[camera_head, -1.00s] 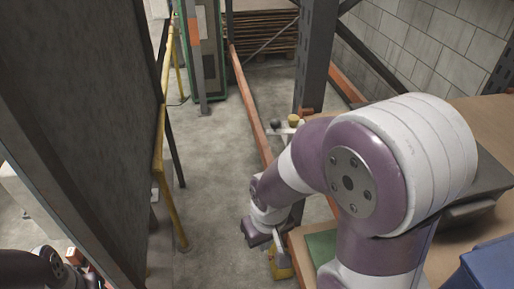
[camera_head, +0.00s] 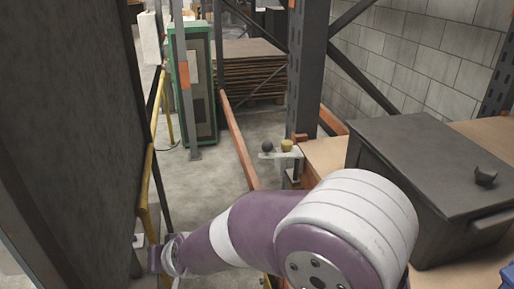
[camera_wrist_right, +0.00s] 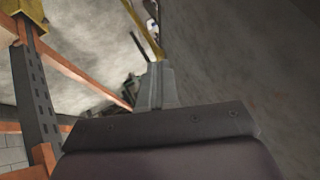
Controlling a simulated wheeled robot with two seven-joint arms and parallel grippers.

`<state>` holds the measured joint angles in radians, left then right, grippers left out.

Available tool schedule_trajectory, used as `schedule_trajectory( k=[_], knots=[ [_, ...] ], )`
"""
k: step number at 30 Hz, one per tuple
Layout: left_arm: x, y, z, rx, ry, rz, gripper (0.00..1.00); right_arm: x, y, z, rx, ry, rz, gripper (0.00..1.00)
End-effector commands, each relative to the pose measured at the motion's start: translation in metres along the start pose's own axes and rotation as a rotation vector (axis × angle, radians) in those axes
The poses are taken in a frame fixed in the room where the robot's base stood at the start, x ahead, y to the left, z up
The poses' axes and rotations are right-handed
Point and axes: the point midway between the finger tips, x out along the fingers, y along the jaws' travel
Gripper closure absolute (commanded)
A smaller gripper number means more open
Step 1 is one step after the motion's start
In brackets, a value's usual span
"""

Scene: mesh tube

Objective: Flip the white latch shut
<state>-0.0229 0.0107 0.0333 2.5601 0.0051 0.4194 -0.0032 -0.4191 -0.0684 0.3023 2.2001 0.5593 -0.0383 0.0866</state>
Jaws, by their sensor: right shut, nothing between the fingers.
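A small pale piece (camera_head: 138,241) shows at the edge of the large dark panel in the head view, beside the yellow post; it may be the white latch, but it is too small to tell its position. A small white spot (camera_wrist_right: 154,28) also shows near the yellow bar in the right wrist view. My right arm reaches left across the head view, and its gripper (camera_head: 154,259) is close to the yellow post, below the pale piece. In the right wrist view the fingers (camera_wrist_right: 157,75) are together and empty. My left gripper is out of view.
The dark panel (camera_head: 75,130) fills the left side. A yellow post (camera_head: 147,190) stands along its edge. A dark lidded box (camera_head: 425,180) sits on the wooden table at right. Orange and grey rack beams (camera_head: 238,140) stand ahead, with bare floor between.

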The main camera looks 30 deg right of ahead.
Motion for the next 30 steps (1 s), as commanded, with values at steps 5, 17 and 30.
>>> schedule_trajectory(
  k=[5,17,30],
  knots=[
    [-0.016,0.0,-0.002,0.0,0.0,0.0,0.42,-0.04,-0.059,-0.125,0.616,0.574,-0.141,1.0],
    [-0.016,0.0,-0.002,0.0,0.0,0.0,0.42,-0.159,0.053,-0.146,1.474,1.444,0.123,1.0],
    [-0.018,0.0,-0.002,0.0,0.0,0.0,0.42,-0.165,0.058,-0.148,1.485,1.488,0.115,1.0]
  ],
)
